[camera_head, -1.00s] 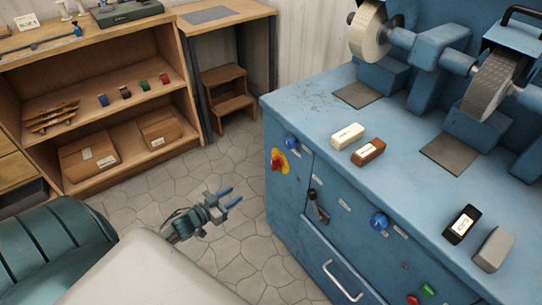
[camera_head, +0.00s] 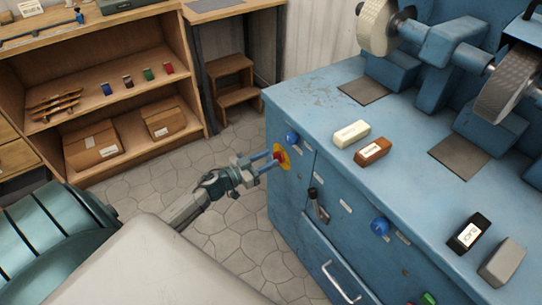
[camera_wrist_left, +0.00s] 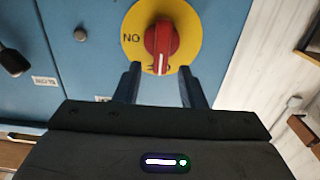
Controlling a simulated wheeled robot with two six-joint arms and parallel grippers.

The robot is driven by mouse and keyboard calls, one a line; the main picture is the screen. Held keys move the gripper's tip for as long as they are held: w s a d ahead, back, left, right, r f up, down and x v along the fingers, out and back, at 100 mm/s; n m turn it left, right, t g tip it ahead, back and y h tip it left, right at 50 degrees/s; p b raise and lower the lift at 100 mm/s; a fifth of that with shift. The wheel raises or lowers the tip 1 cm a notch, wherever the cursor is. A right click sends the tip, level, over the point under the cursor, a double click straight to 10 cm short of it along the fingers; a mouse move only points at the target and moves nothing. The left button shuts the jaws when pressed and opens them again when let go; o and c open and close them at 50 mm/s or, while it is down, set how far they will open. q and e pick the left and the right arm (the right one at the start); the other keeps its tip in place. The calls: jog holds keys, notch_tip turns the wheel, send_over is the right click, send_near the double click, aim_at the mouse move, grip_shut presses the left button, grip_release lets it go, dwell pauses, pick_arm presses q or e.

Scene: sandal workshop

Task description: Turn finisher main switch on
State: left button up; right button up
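The finisher main switch (camera_head: 281,157) is a red rotary knob on a yellow round plate, on the left face of the blue finisher cabinet (camera_head: 292,205). In the left wrist view the red knob (camera_wrist_left: 161,44) stands lengthwise, its white mark at the lower end, by partly hidden lettering. The label at its left reads as an upside-down "ON". My left gripper (camera_head: 270,161) is open and points at the switch. In the left wrist view its fingertips (camera_wrist_left: 160,70) lie either side of the knob's lower end, with gaps; contact is not visible. My right gripper is not in view.
Blocks, including a white one (camera_head: 351,134), lie on the cabinet top. A wooden shelf (camera_head: 130,115) stands behind left. The floor between is clear.

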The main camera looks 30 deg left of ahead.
pick_arm(q)
jog(key=shift+x, duration=1.1)
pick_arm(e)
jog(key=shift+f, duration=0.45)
pick_arm(q)
grip_shut()
